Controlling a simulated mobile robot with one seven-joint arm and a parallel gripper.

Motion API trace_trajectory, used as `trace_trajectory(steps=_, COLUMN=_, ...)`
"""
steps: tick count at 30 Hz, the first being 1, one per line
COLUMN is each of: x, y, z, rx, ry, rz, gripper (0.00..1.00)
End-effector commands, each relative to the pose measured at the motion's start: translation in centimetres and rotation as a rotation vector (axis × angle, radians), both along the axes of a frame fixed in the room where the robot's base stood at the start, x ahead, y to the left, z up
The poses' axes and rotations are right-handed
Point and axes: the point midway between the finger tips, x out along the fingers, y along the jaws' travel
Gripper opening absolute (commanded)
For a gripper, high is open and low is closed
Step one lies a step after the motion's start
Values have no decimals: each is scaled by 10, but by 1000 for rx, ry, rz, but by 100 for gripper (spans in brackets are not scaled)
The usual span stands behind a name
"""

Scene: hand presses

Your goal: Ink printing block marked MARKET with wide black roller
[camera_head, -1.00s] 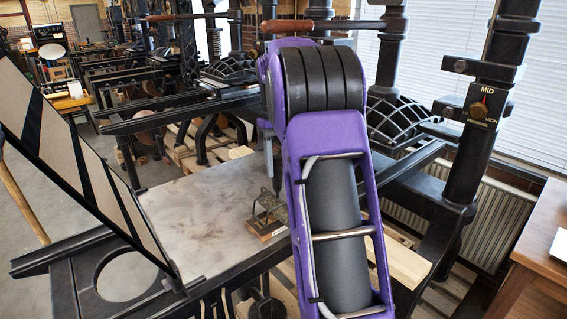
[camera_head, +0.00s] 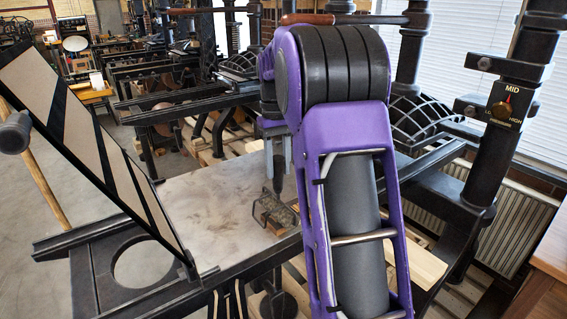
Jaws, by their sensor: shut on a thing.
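My gripper (camera_head: 278,172) points down over the stone bed of the press in front of me, partly hidden by my arm. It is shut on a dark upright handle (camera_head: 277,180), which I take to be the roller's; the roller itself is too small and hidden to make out. Right below is a small wooden block (camera_head: 268,218) on the bed, with a wire-like metal frame around or over it. I cannot read any marking on it, and cannot tell whether the roller touches it.
The pale stone bed (camera_head: 205,200) is mostly clear left of the block. A tilted framed panel (camera_head: 90,130) rises at the left. A black press column with a MID dial (camera_head: 508,105) stands at the right, near a wooden table (camera_head: 550,260). More presses stand behind.

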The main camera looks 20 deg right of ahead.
Motion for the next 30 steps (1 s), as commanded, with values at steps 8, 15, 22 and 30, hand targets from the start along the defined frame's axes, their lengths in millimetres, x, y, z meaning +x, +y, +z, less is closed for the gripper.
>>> trace_trajectory(steps=8, x=-4, y=19, z=0, rx=1, ry=2, rz=1, gripper=0)
trace_trajectory(steps=15, x=-3, y=12, z=1, rx=0, ry=2, rz=-1, gripper=0)
trace_trajectory(steps=22, x=1, y=-6, z=1, rx=0, ry=2, rz=-2, gripper=0)
trace_trajectory(steps=30, x=3, y=-16, z=2, rx=0, ry=1, rz=1, gripper=0)
